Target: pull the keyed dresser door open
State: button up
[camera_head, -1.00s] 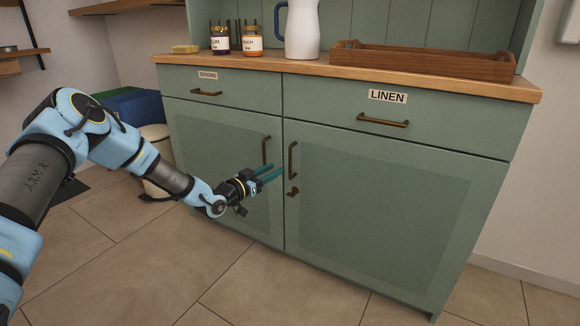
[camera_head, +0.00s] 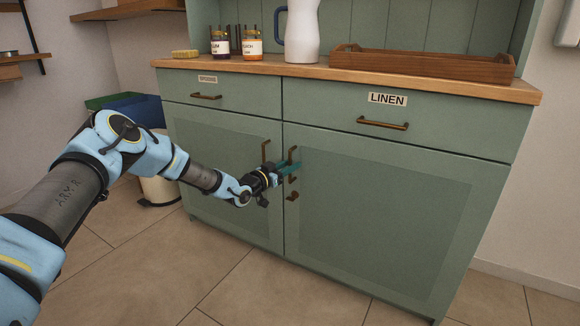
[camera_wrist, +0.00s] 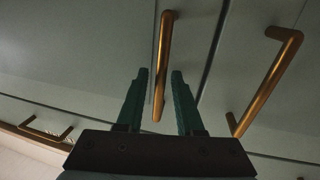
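The keyed door (camera_head: 380,215) is the right-hand green door of the dresser and looks closed. A bronze key or lock piece (camera_head: 292,195) sits near its left edge, below its upright bronze handle (camera_head: 291,153). My gripper (camera_head: 290,168) is at this handle in the head view, and its teal fingers hide part of it. In the wrist view my gripper (camera_wrist: 159,85) is open, with one finger on each side of the handle (camera_wrist: 164,60). Gaps show between the fingers and the bar. I cannot tell how deep the bar sits between them.
The left door's handle (camera_head: 266,151) is close by, across the door seam; it also shows in the wrist view (camera_wrist: 267,80). The LINEN drawer (camera_head: 385,115) is above. A tray (camera_head: 425,64), jars and a pitcher (camera_head: 302,30) stand on top. Floor (camera_head: 255,295) in front is clear.

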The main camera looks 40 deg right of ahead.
grip_shut()
dwell(1.1)
